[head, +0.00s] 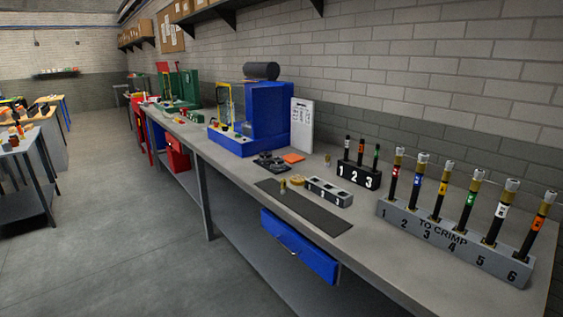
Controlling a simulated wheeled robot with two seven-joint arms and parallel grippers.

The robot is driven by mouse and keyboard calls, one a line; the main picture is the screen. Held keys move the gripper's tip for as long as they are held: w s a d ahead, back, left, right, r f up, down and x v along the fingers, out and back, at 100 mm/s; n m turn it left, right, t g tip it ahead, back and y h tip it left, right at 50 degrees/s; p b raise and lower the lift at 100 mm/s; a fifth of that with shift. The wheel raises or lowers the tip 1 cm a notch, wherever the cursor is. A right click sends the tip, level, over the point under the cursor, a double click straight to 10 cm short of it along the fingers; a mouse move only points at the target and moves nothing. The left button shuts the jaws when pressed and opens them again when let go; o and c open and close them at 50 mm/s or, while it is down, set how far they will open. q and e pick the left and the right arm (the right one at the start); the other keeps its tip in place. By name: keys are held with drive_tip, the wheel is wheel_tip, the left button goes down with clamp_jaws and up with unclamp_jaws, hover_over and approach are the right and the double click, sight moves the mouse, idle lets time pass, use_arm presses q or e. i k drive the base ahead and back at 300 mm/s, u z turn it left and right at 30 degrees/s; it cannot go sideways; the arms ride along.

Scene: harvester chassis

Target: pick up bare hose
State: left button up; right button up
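A grey rack (456,246) marked "TO CRIMP" stands at the right end of the bench. It holds several upright black hoses with coloured bands and brass and silver ends, such as the green-banded hose (467,205) and the white-banded hose (496,222). A black block (357,177) numbered 1 to 3 stands behind and left of it. It holds three slim dark hoses with white, orange (361,150) and green bands; these show no large metal ends at this size. I cannot tell which one is the bare hose. Neither gripper is in view.
The long grey bench (385,262) also bears a black mat (303,207), a grey slotted block (329,191), small brass parts and a blue machine (262,118). A white board (302,125) leans by the wall. A blue drawer (299,247) hangs below. The floor (120,240) is clear.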

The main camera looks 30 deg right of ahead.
sight(378, 149)
drive_tip(key=u, duration=0.4)
drive_tip(key=i, duration=3)
drive_tip(key=z, duration=2.85)
drive_tip(key=k, duration=0.5)
drive_tip(key=z, duration=1.15)
